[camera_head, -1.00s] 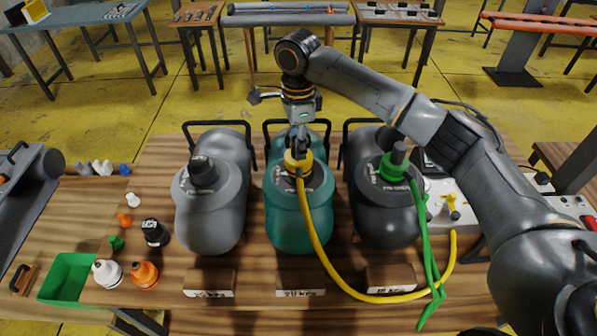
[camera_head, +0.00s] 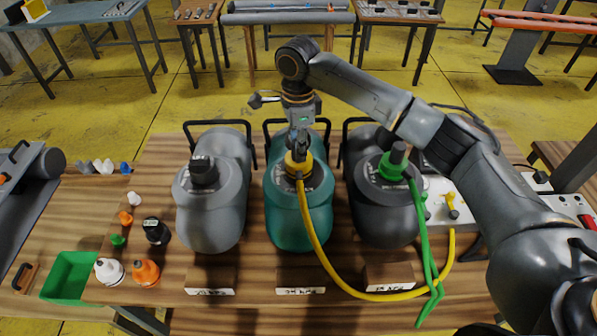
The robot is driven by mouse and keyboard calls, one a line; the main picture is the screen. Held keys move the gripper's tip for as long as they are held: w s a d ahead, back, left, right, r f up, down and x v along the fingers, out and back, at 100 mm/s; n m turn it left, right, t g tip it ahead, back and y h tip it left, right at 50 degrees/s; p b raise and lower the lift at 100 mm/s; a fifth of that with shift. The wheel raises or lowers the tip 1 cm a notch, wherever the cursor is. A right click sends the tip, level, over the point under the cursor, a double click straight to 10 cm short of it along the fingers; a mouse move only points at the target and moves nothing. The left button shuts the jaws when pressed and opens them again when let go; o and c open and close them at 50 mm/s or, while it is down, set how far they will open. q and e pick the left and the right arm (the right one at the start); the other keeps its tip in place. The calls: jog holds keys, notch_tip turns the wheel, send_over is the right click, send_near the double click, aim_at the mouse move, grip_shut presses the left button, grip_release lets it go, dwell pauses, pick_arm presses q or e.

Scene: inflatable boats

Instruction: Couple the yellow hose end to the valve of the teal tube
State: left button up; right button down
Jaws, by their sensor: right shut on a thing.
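The teal tube (camera_head: 290,222) stands in the middle of the wooden bench between a grey tube and a dark tube. The yellow hose end (camera_head: 298,165) sits over the top of the teal tube, where its valve is; the valve itself is hidden. My right gripper (camera_head: 299,150) comes down from above and is shut on the yellow hose end. I cannot tell whether the hose end is fully seated. The yellow hose (camera_head: 322,252) runs down the front of the teal tube and curves right to the white panel. My left gripper is not in view.
A grey tube (camera_head: 212,215) with a black cap stands at left. A dark tube (camera_head: 383,212) at right carries a green hose end (camera_head: 393,167). Small caps, nozzles and a green bin (camera_head: 66,280) occupy the bench's left side. A white panel (camera_head: 452,215) lies at right.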

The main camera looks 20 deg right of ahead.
jog(key=shift+f, duration=0.7)
dwell(0.5)
jog(key=m+p, duration=0.1)
jog(key=p, duration=0.1)
jog(key=shift+s+r+p, duration=0.1)
jog(key=shift+r+p, duration=0.1)
jog(key=shift+p, duration=0.1)
jog(key=shift+m+p, duration=0.8)
jog(key=shift+p, duration=0.25)
jog(key=shift+f+m, duration=0.15)
jog(key=shift+m, duration=0.25)
jog(key=shift+f+m, duration=0.1)
jog(key=shift+m, duration=0.2)
jog(key=shift+m, duration=2.1)
